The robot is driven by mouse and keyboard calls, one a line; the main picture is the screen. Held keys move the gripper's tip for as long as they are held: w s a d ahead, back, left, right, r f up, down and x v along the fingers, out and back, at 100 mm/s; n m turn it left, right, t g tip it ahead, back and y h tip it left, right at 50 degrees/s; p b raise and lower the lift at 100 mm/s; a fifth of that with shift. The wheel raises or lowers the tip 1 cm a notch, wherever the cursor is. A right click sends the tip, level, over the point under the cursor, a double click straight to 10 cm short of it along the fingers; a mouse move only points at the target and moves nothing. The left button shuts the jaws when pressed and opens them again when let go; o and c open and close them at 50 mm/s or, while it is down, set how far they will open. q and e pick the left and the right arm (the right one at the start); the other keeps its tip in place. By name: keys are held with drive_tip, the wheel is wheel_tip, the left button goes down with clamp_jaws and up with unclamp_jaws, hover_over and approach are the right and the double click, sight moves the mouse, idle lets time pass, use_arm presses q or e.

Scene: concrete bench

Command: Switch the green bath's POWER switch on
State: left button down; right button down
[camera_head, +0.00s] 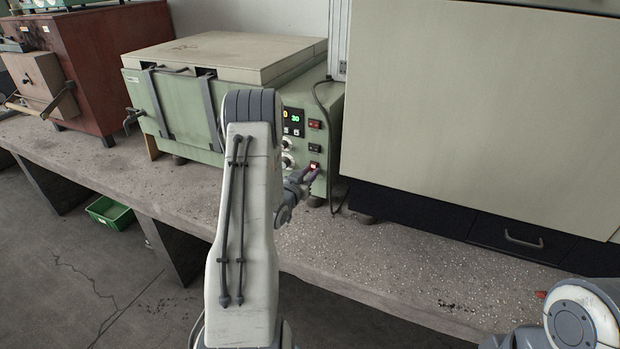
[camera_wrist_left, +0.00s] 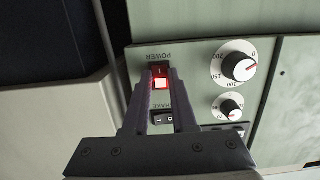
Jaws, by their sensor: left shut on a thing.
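The green bath (camera_head: 172,112) stands on the bench with its pale lid down. Its control panel is on the right of its front, with a lit display (camera_head: 293,118). The POWER switch (camera_head: 314,166) glows red low on the panel. In the left wrist view the POWER switch (camera_wrist_left: 161,83) shows lit, its label upside down. My left gripper (camera_head: 305,178) is at this switch, and its two dark fingers (camera_wrist_left: 161,76) are shut on it from both sides. My right gripper is out of view; only part of my right arm shows at bottom right.
In the left wrist view a black switch (camera_wrist_left: 163,119) and two white dials (camera_wrist_left: 234,67) sit close by. A large beige cabinet (camera_head: 475,100) stands right of the bath, with a dark cable between. A red-brown unit (camera_head: 105,60) stands left. The front bench strip (camera_head: 350,250) is mostly clear.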

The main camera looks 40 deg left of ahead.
use_arm(q)
drive_tip(key=c, duration=0.7)
unclamp_jaws()
drive_tip(key=b+v, duration=0.1)
drive_tip(key=v, duration=0.9)
drive_tip(key=shift+s+d+b, duration=0.1)
drive_tip(key=shift+s+b, duration=0.15)
drive_tip(key=shift+b, duration=0.1)
